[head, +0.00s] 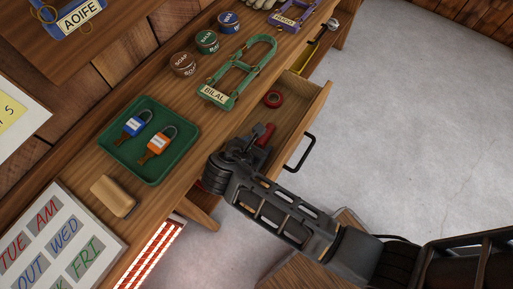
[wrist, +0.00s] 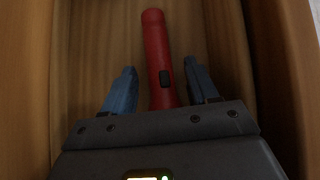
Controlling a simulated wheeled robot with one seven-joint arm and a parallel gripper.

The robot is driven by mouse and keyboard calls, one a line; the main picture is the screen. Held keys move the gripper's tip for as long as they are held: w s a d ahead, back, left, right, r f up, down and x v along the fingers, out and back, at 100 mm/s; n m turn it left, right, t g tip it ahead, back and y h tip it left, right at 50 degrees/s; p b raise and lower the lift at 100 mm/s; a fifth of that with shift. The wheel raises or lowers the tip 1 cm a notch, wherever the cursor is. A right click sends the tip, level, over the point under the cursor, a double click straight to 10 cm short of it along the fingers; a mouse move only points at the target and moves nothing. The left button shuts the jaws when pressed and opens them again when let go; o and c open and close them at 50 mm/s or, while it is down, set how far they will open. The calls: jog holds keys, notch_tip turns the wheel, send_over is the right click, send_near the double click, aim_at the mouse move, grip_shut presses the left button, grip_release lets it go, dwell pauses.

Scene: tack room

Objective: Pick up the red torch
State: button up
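The red torch (wrist: 156,52) lies in an open wooden drawer, lengthwise between the two blue fingers of my gripper (wrist: 162,90) in the wrist view. There is a gap on each side of it, so the fingers are open and not touching it. The torch's near end is hidden behind the gripper body. In the head view, part of the red torch (head: 265,134) shows just past my gripper (head: 250,142), which reaches down into the drawer (head: 314,108).
A red ring (head: 273,98) lies farther along in the drawer. Drawer walls stand close on both sides.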

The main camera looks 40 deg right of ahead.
grip_shut()
dwell(0.3)
jog(key=shift+r, duration=0.1)
